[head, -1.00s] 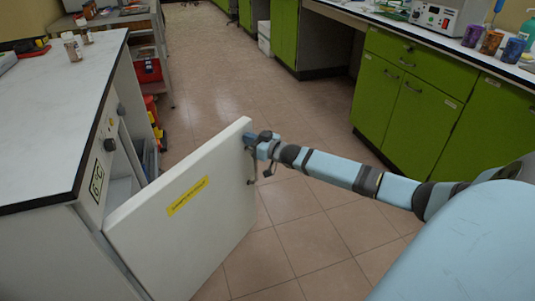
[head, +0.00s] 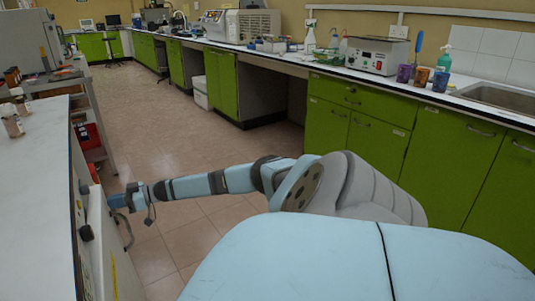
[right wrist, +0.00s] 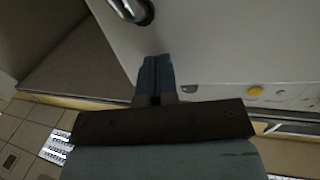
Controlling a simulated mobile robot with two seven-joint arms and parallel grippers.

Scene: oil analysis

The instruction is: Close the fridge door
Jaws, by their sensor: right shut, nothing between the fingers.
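The fridge door (head: 100,250) is white and shows as a narrow strip at the lower left in the head view, close to the fridge front. I cannot tell whether it is fully shut. In the right wrist view the white door (right wrist: 225,40) fills the upper part, with a metal handle (right wrist: 138,10) at the top. My right gripper (head: 112,200) is shut and empty at the door's upper part. In the right wrist view its fingertips (right wrist: 155,62) lie over the white door face; contact is unclear. My left gripper is not in view.
A white-topped counter (head: 40,200) stands above the fridge at left, with small bottles (head: 12,125) on it. Green cabinets (head: 350,130) line the right side. The tiled floor (head: 170,130) between them is open.

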